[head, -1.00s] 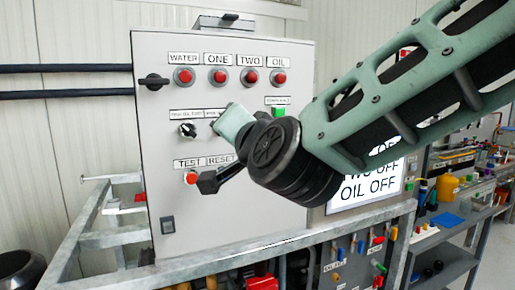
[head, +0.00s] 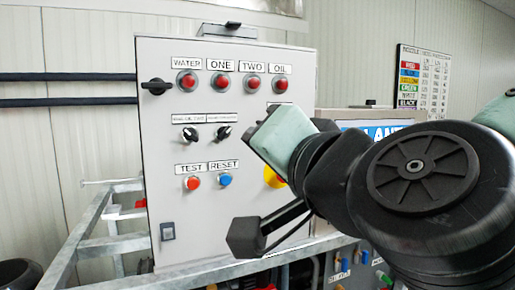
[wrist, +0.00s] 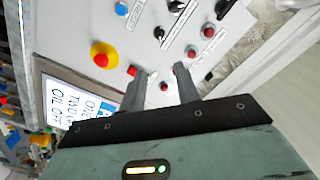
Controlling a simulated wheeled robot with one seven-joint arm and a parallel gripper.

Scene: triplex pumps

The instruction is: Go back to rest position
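My gripper (wrist: 160,74) shows in the wrist view with its two dark fingers apart and nothing between them. It points at the grey control panel (head: 240,120), with some space between. In the head view my green gripper body is in front of the panel's right side, and I cannot make out the fingers there. The panel has red lights labelled WATER, ONE, TWO and OIL, two black switches, a red TEST button (head: 192,182) and a blue RESET button (head: 224,179). The yellow emergency stop (head: 274,177) is partly hidden by my arm; it is clear in the wrist view (wrist: 104,55).
A metal frame (head: 85,245) runs below and left of the panel. A screen (wrist: 75,115) stands beside the panel, mostly hidden by my arm in the head view. A colour chart (head: 423,80) hangs on the back wall. Black pipes (head: 70,76) run along the left wall.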

